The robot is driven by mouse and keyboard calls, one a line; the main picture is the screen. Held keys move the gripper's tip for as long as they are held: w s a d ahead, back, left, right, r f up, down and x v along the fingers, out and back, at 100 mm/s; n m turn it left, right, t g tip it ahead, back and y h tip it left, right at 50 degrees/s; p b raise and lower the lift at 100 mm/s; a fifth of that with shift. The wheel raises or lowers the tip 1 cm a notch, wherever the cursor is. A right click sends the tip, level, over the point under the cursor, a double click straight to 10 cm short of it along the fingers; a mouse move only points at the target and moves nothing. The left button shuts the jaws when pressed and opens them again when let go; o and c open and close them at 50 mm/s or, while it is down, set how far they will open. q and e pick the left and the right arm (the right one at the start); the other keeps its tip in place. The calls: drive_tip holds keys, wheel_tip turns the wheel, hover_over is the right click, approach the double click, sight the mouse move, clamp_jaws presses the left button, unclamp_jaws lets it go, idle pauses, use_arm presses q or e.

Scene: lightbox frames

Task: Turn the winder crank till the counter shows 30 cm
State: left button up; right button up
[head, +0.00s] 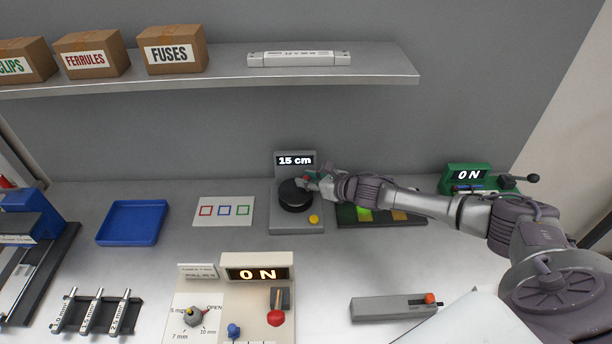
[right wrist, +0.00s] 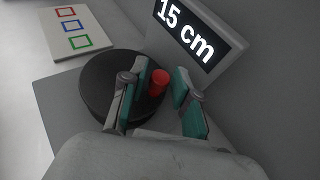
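The winder (head: 283,222) is a grey unit at the back middle of the table, with a black round disc (head: 294,196), a yellow button (head: 314,219) and a counter (head: 295,160) reading "15 cm". In the right wrist view the counter (right wrist: 190,40) also reads 15 cm. A red crank knob (right wrist: 158,82) stands near the edge of the black disc (right wrist: 95,85). My right gripper (head: 309,182) is over the disc's right side. Its fingers (right wrist: 160,97) are apart, one on each side of the knob, with a visible gap on the right. My left gripper is out of view.
A white card with coloured squares (head: 224,212) and a blue tray (head: 133,222) lie left of the winder. A cream panel (head: 250,300) reading "ON" stands in front. A green device (head: 465,177) stands right. A shelf (head: 220,70) hangs above.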

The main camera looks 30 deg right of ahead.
drive_tip(key=shift+w+a+f, duration=0.15)
drive_tip(key=shift+w+a, duration=0.05)
drive_tip(key=shift+w, duration=0.15)
clamp_jaws()
drive_tip(key=shift+s+f+m+h, duration=0.1)
drive_tip(key=shift+s+m+h, duration=0.05)
drive_tip(key=shift+m+h, duration=0.15)
